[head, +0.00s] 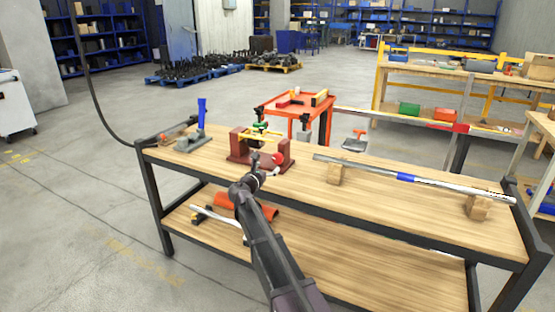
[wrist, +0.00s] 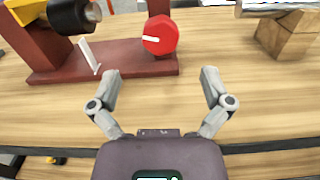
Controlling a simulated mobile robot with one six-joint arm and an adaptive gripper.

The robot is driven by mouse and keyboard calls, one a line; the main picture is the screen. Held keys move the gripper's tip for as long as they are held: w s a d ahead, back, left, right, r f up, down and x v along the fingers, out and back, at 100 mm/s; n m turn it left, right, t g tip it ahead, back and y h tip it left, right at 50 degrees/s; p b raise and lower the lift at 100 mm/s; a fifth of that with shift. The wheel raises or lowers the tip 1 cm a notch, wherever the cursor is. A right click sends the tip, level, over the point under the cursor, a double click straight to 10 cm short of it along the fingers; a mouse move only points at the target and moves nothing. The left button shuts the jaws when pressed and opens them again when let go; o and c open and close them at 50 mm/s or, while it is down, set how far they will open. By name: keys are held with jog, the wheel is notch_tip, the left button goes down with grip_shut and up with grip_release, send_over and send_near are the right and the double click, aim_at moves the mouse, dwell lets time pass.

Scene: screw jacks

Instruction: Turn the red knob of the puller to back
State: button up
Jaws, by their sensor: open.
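The puller (head: 240,150) is a dark red frame with two uprights on a flat base, standing on the wooden workbench. Its red knob (wrist: 160,35) is a round faceted disc with a white line pointing to the left in the wrist view. The knob also shows in the head view (head: 278,159). A pale lever-like plate (wrist: 90,57) stands left of the knob on the base. My gripper (wrist: 160,86) is open and empty, in front of and below the knob in the wrist view, apart from it. In the head view my arm partly covers the puller's front.
The workbench (head: 400,200) has clear wood in front of the puller. A long metal bar (head: 430,183) lies on wooden blocks (head: 478,205) to the right. A grey clamp with a blue handle (head: 201,112) stands to the left. An orange table (head: 315,103) stands behind.

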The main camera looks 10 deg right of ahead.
aim_at(276, 159)
jog(key=x, duration=0.8)
jog(key=shift+w+d, duration=0.1)
jog(key=c, duration=1.1)
